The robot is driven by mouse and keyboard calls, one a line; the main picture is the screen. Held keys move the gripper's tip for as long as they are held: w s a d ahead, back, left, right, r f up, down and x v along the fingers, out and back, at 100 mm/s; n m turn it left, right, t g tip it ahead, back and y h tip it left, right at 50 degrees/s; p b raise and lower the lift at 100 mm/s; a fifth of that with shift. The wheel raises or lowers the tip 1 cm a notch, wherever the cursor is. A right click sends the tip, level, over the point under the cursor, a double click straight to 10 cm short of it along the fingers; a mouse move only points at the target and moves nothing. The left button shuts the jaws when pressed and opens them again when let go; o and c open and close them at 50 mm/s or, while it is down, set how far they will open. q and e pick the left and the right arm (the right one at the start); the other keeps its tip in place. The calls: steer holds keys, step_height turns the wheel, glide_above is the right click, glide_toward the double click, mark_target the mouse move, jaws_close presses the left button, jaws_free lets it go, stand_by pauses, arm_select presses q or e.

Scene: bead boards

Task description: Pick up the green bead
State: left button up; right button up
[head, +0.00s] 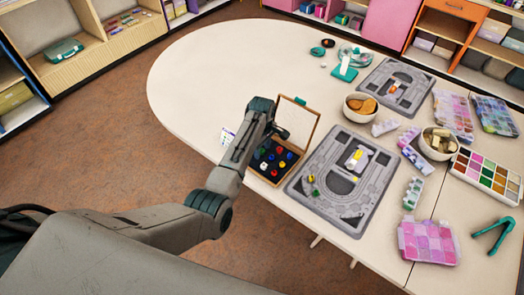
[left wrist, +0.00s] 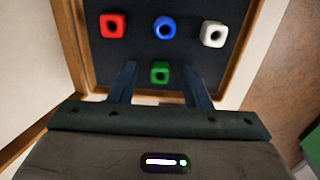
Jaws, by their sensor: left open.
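The green bead (left wrist: 160,72) is a small cube with a dark hole, lying on the dark floor of the wooden box (left wrist: 236,75) in the left wrist view. My left gripper (left wrist: 160,80) is open, with one finger on each side of the green bead; I cannot tell whether they touch it. A red bead (left wrist: 113,26), a blue bead (left wrist: 165,27) and a white bead (left wrist: 213,34) lie in a row beyond it. In the head view my left gripper (head: 281,134) is over the open box (head: 272,181), partly hiding its inside. My right gripper is not in view.
The raised box lid (head: 301,118) stands behind my gripper. A grey bead board (head: 330,215) lies right of the box, with a second board (head: 391,78) farther back. Bowls, bead trays and teal tweezers (head: 492,236) fill the right side. The table's left part is clear.

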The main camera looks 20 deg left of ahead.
arm_select(q)
jaws_close()
